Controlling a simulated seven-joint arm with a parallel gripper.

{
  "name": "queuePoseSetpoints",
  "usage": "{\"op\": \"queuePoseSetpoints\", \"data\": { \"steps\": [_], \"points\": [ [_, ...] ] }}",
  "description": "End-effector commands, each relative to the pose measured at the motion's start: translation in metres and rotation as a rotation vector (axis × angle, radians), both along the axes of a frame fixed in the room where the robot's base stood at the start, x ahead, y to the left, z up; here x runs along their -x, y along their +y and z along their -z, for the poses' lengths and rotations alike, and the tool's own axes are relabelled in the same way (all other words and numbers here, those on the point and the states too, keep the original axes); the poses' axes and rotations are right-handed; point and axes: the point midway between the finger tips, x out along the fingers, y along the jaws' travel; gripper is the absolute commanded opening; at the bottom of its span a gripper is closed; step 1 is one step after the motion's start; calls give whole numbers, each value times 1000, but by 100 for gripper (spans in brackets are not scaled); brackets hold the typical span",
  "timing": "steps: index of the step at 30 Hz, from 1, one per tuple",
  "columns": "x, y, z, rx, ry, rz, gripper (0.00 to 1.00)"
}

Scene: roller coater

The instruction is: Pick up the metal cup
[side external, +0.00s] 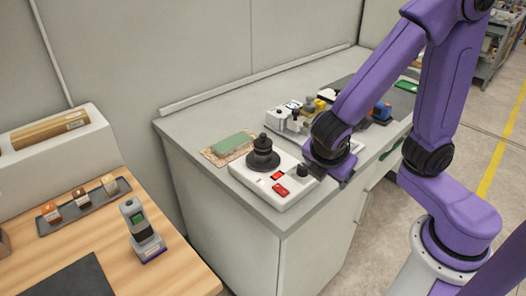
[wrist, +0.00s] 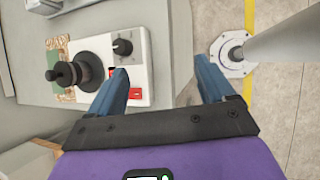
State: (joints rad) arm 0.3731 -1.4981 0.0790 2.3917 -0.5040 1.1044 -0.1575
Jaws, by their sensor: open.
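I cannot make out a metal cup for certain in either view. My gripper (wrist: 161,68) is open in the wrist view, with two blue fingers apart and nothing between them. In the side view my gripper (side external: 343,176) is over the front edge of the grey bench, just right of a white device. The white device (wrist: 141,40) has a black stepped spindle, a black knob and red parts. It also shows in the side view (side external: 292,206).
The grey bench (side external: 218,108) also holds a green pad (side external: 234,142) and a cluster of small instruments (side external: 288,120), partly hidden behind my arm. A wooden table (side external: 185,268) at left bears a small grey-green device (side external: 143,230) and a tray of small blocks (side external: 84,207).

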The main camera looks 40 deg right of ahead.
Motion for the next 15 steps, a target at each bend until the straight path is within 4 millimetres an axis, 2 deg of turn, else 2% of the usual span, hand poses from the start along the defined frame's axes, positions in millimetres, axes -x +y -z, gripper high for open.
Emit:
{"op": "queuePoseSetpoints", "data": {
  "steps": [1, 6, 10, 15],
  "points": [
    [-13, 8, 2, 82, -6, -66, 82],
    [-54, 37, 4, 337, -36, -279, 82],
    [-78, 62, 5, 503, -54, -422, 82],
    [-95, 87, 7, 642, -72, -544, 82]
  ]
}}
